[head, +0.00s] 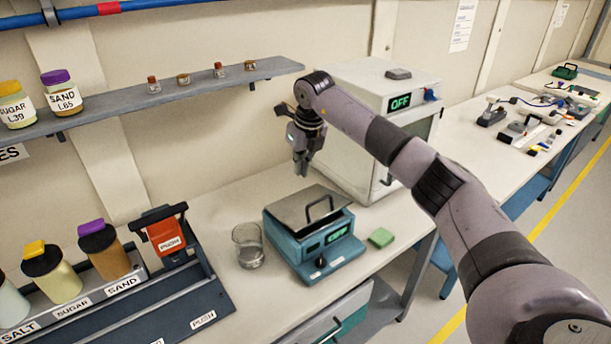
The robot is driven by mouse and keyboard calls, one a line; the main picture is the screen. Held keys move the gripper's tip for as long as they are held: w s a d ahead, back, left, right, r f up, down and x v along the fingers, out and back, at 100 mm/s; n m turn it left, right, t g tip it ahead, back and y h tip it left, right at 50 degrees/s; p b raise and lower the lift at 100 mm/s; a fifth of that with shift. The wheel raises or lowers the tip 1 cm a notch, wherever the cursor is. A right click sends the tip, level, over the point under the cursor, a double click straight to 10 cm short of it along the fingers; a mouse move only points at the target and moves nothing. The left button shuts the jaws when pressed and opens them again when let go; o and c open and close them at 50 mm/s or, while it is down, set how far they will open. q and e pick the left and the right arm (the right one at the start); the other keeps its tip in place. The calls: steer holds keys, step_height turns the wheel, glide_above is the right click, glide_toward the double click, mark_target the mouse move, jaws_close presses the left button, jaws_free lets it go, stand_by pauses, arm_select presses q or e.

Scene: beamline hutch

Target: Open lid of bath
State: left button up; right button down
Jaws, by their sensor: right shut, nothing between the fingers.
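The bath (313,264) is a teal box on the bench with a green-lit display and a dark knob on its front. Its grey lid (293,207) lies over the top, apparently shut, with a dark loop handle (319,208) standing up at its right side. My right gripper (301,172) points down above the back of the lid, apart from it. Its fingers are together and hold nothing. My left gripper is not in view.
A glass beaker (249,250) stands left of the bath and a green sponge (381,237) lies to its right. A white oven (366,85) reading OFF stands behind. A wall shelf (190,86) runs at the back left, and a jar rack (180,300) lies front left.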

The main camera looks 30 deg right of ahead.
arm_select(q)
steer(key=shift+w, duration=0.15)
arm_select(e)
steer(key=shift+w+f, duration=0.1)
steer(key=shift+w, duration=0.1)
stand_by(0.5)
stand_by(0.6)
